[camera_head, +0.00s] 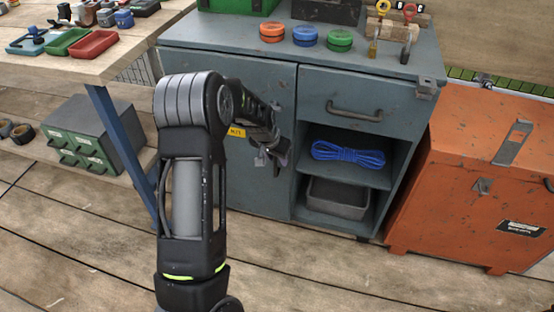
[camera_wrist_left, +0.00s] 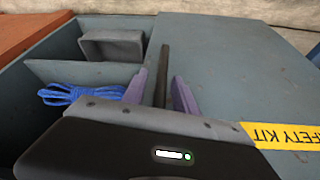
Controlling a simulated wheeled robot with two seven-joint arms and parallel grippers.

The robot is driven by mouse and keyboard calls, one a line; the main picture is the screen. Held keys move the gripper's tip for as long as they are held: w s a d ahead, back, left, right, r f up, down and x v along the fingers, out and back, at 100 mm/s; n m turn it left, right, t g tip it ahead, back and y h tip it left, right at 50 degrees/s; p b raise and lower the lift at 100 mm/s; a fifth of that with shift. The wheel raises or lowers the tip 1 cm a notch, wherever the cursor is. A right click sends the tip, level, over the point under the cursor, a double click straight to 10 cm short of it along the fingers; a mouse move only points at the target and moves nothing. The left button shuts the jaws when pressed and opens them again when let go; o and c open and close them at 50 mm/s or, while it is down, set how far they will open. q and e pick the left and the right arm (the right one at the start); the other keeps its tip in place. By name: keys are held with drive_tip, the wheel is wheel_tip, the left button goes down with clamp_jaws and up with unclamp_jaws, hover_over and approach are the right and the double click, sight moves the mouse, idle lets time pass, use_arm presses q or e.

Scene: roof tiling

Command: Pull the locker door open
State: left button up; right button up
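The grey-blue locker (camera_head: 400,66) stands ahead, with its door (camera_head: 270,195) on the left side. The door looks shut, flush with the front. A yellow label (camera_head: 237,132) on it reads "SAFETY KIT" upside down in the left wrist view (camera_wrist_left: 281,136). The door's dark bar handle (camera_wrist_left: 164,75) stands between the two purple fingers of my left gripper (camera_wrist_left: 160,88). Gaps show on both sides of the bar, so the gripper looks open around it. In the head view my left gripper (camera_head: 272,157) is at the door's right edge, and my arm hides part of the door. My right gripper is not in view.
Right of the door are a drawer (camera_head: 350,101) with a handle, a shelf with blue rope (camera_head: 348,153), and a grey bin (camera_head: 337,196). An orange chest (camera_head: 465,180) stands close on the right. A workbench (camera_head: 90,68) and green drawer box (camera_head: 88,130) are left. Floor before the locker is clear.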

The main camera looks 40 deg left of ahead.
use_arm(q)
clamp_jaws()
idle(0.4)
idle(1.1)
